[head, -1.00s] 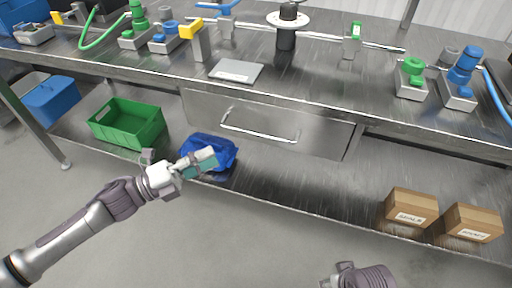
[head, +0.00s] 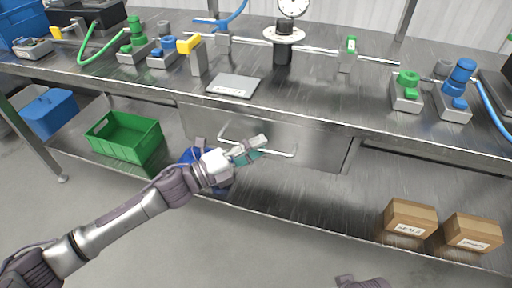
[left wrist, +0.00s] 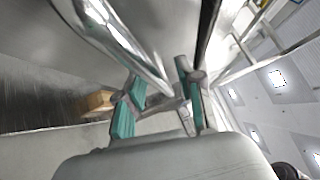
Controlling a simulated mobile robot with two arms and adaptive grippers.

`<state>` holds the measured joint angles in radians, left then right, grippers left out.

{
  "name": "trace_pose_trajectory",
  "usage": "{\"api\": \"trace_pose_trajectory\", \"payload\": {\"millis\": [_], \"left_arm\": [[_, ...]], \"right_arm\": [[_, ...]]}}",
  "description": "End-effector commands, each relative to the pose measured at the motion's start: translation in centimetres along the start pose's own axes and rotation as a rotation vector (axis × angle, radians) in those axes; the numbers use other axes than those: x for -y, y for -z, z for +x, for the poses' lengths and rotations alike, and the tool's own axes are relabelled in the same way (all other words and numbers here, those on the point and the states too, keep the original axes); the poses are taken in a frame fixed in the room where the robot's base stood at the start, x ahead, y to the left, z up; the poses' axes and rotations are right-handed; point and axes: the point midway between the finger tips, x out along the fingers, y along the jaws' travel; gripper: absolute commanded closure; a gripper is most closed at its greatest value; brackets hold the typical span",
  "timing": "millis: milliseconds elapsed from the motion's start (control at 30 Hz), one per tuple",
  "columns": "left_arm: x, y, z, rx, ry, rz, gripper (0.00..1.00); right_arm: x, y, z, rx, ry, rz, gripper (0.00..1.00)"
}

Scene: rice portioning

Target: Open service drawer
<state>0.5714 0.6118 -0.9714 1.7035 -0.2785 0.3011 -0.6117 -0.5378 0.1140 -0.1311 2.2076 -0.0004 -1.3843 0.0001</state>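The service drawer (head: 325,143) is a wide steel front under the bench top and looks shut. Its bar handle (head: 284,154) runs across the front; my left gripper covers part of it in the head view. My left gripper (head: 262,147) is in front of the handle, with its teal finger pads apart. In the left wrist view, the shiny handle bar (left wrist: 122,40) runs down toward the gap between the open fingers (left wrist: 158,98). I cannot tell whether they touch it. Only a small part of my right arm shows at the bottom edge of the head view; its fingers are hidden.
The steel bench top (head: 300,95) overhangs the drawer. The shelf below the drawer is mostly clear.

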Motion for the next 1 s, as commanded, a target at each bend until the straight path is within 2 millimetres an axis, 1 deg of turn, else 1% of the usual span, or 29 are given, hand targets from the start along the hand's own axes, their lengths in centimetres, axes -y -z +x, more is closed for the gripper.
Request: {"api": "trace_pose_trajectory", "payload": {"millis": [133,167,300,367,867,967,1000], "left_arm": [[-0.02,0.01,-0.02,0.000,0.000,-0.001,0.63],[-0.02,0.00,-0.02,0.000,0.000,0.000,0.66],[-0.02,0.01,-0.04,0.000,0.000,-0.001,0.90],[-0.02,0.01,-0.04,0.000,0.000,-0.001,0.99],[-0.04,0.11,-0.16,0.000,-0.001,-0.001,1.00],[0.01,0.35,-0.36,0.000,-0.002,-0.003,1.00],[0.06,0.47,-0.48,0.000,-0.002,-0.003,1.00]], "right_arm": [[0.00,0.08,-0.10,-0.003,0.000,0.000,0.40],[0.00,0.09,-0.11,-0.003,0.000,0.000,0.40],[0.01,0.11,-0.13,-0.004,0.000,0.000,0.40],[0.01,0.10,-0.13,-0.005,0.000,0.000,0.40],[0.05,0.04,-0.13,-0.005,0.001,0.000,0.40],[0.05,0.04,0.09,-0.007,0.001,0.000,0.40],[0.09,-0.10,0.61,0.000,0.002,-0.001,0.40]]}}
